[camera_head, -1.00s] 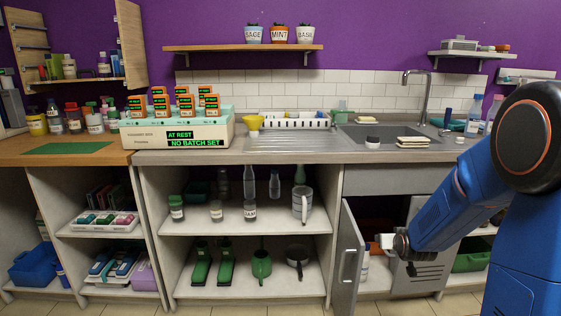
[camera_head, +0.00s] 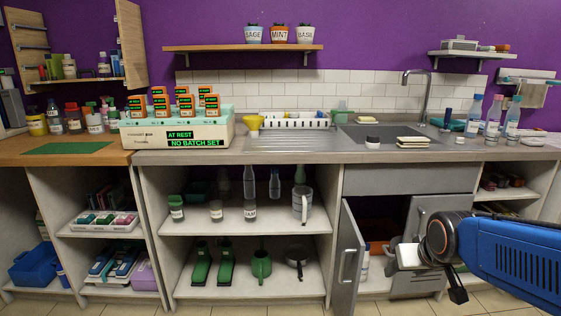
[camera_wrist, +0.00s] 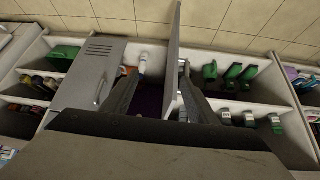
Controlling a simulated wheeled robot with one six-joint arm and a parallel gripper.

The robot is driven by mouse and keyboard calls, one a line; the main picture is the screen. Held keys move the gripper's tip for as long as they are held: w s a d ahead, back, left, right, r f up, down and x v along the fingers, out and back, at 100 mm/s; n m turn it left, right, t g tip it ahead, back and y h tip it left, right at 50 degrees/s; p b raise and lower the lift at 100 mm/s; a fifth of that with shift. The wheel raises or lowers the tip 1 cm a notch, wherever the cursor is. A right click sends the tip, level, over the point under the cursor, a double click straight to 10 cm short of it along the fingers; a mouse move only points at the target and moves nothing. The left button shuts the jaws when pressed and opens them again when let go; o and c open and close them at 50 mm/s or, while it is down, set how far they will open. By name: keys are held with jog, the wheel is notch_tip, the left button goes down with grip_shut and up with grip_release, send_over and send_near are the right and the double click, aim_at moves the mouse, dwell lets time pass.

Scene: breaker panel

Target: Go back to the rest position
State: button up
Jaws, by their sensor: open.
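My gripper (camera_wrist: 160,76) is open, with two dark fingers spread apart in the wrist view. I see nothing held between them. In the wrist view, which is upside down, the fingers frame the dark opening of the under-sink cupboard and its swung-out grey door (camera_wrist: 173,50). In the head view my blue arm reaches in from the right edge, and its end is in front of the cupboard's right door. The open left door (camera_head: 348,262) stands left of my gripper. Whether the gripper touches anything is unclear.
The sink (camera_head: 385,134) and worktop are above the arm. Several bottles (camera_head: 473,116) stand at the worktop's right end. Open shelves (camera_head: 250,283) with green tools and jars are left of the door. The tiled floor in front looks clear.

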jog(key=s+a+g, duration=0.2)
jog(key=s, duration=1.4)
jog(key=shift+r, duration=0.4)
jog(key=shift+a, duration=0.1)
